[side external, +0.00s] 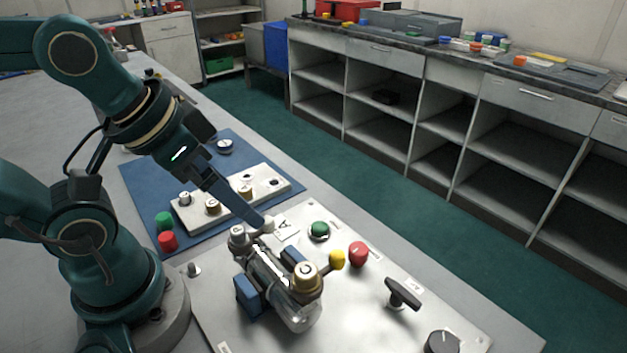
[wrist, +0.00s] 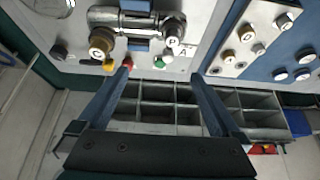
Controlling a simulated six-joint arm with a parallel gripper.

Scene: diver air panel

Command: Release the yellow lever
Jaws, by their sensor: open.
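The yellow lever (side external: 337,259) is a yellow ball on a short arm from a brass round knob (side external: 307,279) on the metal pipe assembly. In the wrist view the yellow ball (wrist: 108,66) shows at upper left, just outside the left finger. My gripper (side external: 258,217) is over the panel near the silver knob (side external: 238,236) with its white-tipped lever (side external: 269,223), behind and left of the yellow lever. In the wrist view my gripper (wrist: 162,74) has its two fingers wide apart with nothing between them. It is not touching the yellow lever.
A green button (side external: 319,231), a red knob (side external: 358,253) and a black T-handle (side external: 403,294) stand on the white panel (side external: 350,320). A plate with knobs (side external: 262,184) lies on a blue mat (side external: 150,190) behind. Red and green caps are at the mat's left edge.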

